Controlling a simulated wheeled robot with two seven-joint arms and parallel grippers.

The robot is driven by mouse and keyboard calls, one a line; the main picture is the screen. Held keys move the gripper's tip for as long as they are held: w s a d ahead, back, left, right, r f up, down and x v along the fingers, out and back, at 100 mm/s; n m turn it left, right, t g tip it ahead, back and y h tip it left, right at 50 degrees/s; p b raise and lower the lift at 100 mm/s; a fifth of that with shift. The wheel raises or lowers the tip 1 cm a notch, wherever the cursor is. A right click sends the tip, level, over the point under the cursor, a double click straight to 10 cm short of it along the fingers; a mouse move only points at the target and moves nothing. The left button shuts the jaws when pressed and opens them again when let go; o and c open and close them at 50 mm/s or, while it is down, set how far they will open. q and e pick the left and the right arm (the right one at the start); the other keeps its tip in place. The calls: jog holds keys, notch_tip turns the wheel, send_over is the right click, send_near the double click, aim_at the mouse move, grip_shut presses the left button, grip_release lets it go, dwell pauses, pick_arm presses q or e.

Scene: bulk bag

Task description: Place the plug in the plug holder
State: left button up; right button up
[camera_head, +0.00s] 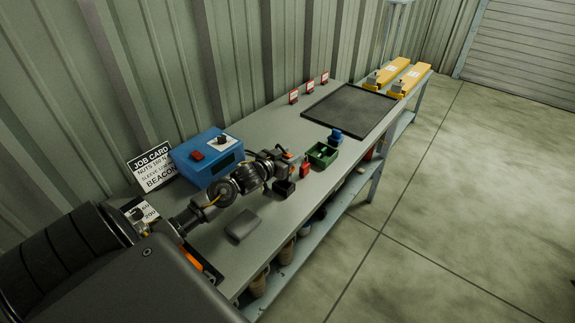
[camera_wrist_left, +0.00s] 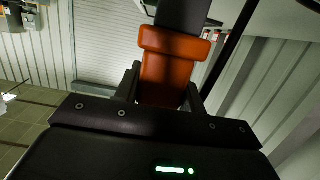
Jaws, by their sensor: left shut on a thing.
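My left gripper (camera_head: 287,158) reaches over the middle of the bench from the left. In the left wrist view its two fingers (camera_wrist_left: 162,88) are shut on an orange block with a dark end, which looks like the plug (camera_wrist_left: 168,68). In the head view only a small orange part of the plug (camera_head: 291,155) shows at the fingertips, above the bench top. A small black block (camera_head: 284,189) sits below the gripper near the bench's front edge. It may be the plug holder, but I cannot tell for certain. My right gripper is not in view.
A red item (camera_head: 305,171) and a green bin (camera_head: 322,154) stand just right of the gripper, with a blue item (camera_head: 336,135) beyond. A blue box (camera_head: 206,156) stands behind my arm. A grey pad (camera_head: 243,226) lies in front. A dark mat (camera_head: 350,108) covers the far bench.

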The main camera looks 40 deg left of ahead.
pick_arm(q)
jog(key=shift+s+f, duration=0.15)
jog(key=f+p, duration=0.1)
jog(key=f, duration=0.2)
jog(key=shift+s+p, duration=0.3)
jog(key=shift+p, duration=0.05)
jog(key=shift+f, duration=0.35)
jog(key=shift+f, duration=0.15)
jog(key=o, duration=1.1)
jog(key=shift+o, duration=0.2)
